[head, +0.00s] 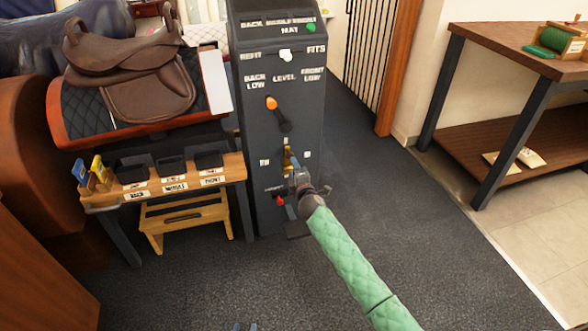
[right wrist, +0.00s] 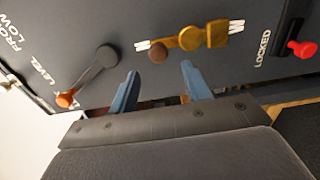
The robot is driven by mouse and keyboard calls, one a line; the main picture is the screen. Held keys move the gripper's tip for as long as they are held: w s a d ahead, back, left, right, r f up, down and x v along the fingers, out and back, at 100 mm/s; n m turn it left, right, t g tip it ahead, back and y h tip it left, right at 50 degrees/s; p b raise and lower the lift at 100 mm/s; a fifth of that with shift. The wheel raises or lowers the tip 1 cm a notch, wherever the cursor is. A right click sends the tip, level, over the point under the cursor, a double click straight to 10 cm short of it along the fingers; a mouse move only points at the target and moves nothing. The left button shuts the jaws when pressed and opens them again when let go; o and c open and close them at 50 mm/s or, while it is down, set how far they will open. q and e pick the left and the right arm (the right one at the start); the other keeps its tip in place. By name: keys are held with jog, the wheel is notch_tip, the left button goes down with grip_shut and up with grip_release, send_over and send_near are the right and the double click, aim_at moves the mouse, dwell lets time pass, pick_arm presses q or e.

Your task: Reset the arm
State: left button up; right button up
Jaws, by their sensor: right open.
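The dark console (head: 258,150) stands at the centre of the head view. Its black lever with an orange knob (head: 271,103) tilts up and left under the BACK LOW and LEVEL labels; the knob also shows in the right wrist view (right wrist: 65,99). My right gripper (right wrist: 160,82) is open and empty, its blue fingers pointing at the console face below a brass fitting (right wrist: 190,38). A red knob (right wrist: 302,48) sits beside the word LOCKED.
A brown saddle (head: 130,60) rests on a stand at the left. A small wooden bench (head: 165,184) with dark labelled bins is beside the console. A wooden table (head: 500,45) stands at the right. Grey floor (head: 430,240) is clear between console and table.

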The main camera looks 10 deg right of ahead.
jog(key=shift+m, duration=0.3)
